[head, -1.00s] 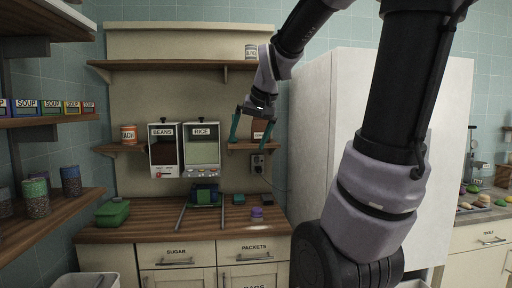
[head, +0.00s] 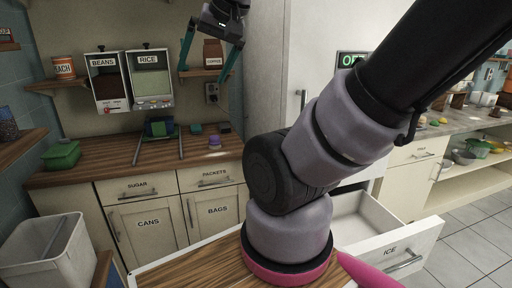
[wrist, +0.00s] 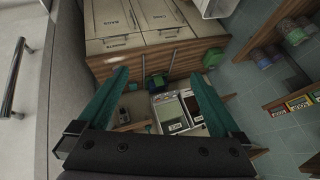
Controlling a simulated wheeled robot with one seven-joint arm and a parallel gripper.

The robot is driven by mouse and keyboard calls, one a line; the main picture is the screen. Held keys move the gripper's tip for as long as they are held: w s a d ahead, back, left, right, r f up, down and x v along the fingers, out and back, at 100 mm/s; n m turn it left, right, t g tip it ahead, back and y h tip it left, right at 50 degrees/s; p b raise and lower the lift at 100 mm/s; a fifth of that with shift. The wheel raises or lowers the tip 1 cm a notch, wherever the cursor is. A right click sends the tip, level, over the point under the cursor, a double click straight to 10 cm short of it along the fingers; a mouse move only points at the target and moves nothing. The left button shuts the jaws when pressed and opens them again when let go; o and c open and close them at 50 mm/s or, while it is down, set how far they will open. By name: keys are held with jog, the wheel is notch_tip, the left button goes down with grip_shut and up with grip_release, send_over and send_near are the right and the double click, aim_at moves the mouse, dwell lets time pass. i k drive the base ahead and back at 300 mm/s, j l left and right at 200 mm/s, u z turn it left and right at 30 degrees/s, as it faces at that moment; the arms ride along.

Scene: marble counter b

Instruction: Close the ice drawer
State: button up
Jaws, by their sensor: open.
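The ice drawer (head: 419,243) is pulled out at the bottom right of the head view, below the white fridge (head: 272,60). Its white front carries the word ICE and a metal bar handle (head: 405,261). Its inside looks empty where it shows; my arm hides its left part. My gripper (head: 205,72) is high up at the back, in front of the small shelf, far from the drawer. It is open with nothing between its teal fingers, as the wrist view (wrist: 160,82) also shows. The drawer does not show in the wrist view.
A wooden counter (head: 100,163) with SUGAR and PACKETS drawers stands at the back left. Bean and rice dispensers (head: 150,78) hang above it. A white bin (head: 45,250) stands at lower left. Tiled floor is free right of the ice drawer.

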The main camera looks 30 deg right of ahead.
aim_at(360, 225)
jog(key=k+l+z, duration=0.4)
jog(key=k+l, duration=0.2)
jog(key=k+l+z, duration=0.45)
jog(key=l, duration=0.35)
jog(key=k+l+z, duration=0.2)
jog(key=l, duration=0.25)
jog(key=i+j+z, duration=0.1)
jog(key=z, duration=0.5)
jog(key=i+j, duration=0.05)
jog(key=i, duration=0.05)
